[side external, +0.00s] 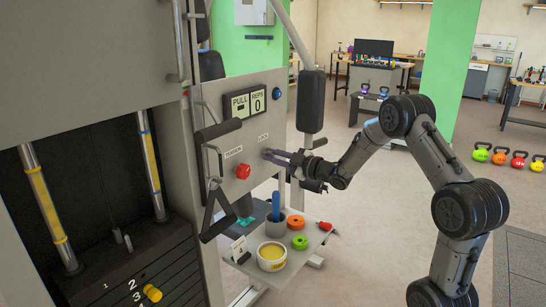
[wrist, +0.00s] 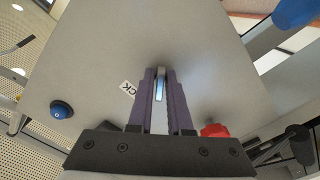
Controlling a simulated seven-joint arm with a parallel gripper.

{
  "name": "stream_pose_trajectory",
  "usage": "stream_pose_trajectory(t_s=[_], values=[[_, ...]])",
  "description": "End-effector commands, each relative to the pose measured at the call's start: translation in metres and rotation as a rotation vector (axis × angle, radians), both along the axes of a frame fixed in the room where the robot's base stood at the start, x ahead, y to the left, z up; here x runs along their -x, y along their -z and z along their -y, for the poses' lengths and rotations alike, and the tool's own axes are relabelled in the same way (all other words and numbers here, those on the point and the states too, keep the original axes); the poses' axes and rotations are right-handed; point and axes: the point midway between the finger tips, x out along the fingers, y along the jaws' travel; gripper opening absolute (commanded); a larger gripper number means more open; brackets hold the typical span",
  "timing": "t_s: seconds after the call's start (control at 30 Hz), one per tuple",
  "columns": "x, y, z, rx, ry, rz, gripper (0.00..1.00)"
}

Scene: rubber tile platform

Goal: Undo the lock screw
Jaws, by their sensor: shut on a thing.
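The lock screw (wrist: 159,90) shows as a narrow pale metal piece between my fingers in the wrist view. It sits at the grey machine panel (side external: 258,107), by the LOCK label (side external: 263,137); the label also shows, partly covered, in the wrist view (wrist: 128,88). My gripper (side external: 268,153) reaches the panel from the right, and its purple fingers (wrist: 160,73) are shut on the screw. The fingers hide most of the screw, and in the side view I cannot make it out. How far it is turned does not show.
A red knob (side external: 243,171) is left of my gripper, under the TENSION label. A black strap handle (side external: 218,165) hangs further left. A blue button (wrist: 61,109) is on the panel.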

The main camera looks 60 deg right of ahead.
Motion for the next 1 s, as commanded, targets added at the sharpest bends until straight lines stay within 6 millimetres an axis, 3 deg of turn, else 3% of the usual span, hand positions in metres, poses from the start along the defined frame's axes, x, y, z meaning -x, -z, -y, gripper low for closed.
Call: stream_pose_trajectory(t_s=[0.6,1.0], values=[[0.0005,-0.0014,0.0006,0.565,0.000,0.001,0.00],[0.0005,-0.0011,0.0009,0.793,0.001,-0.001,0.00]])
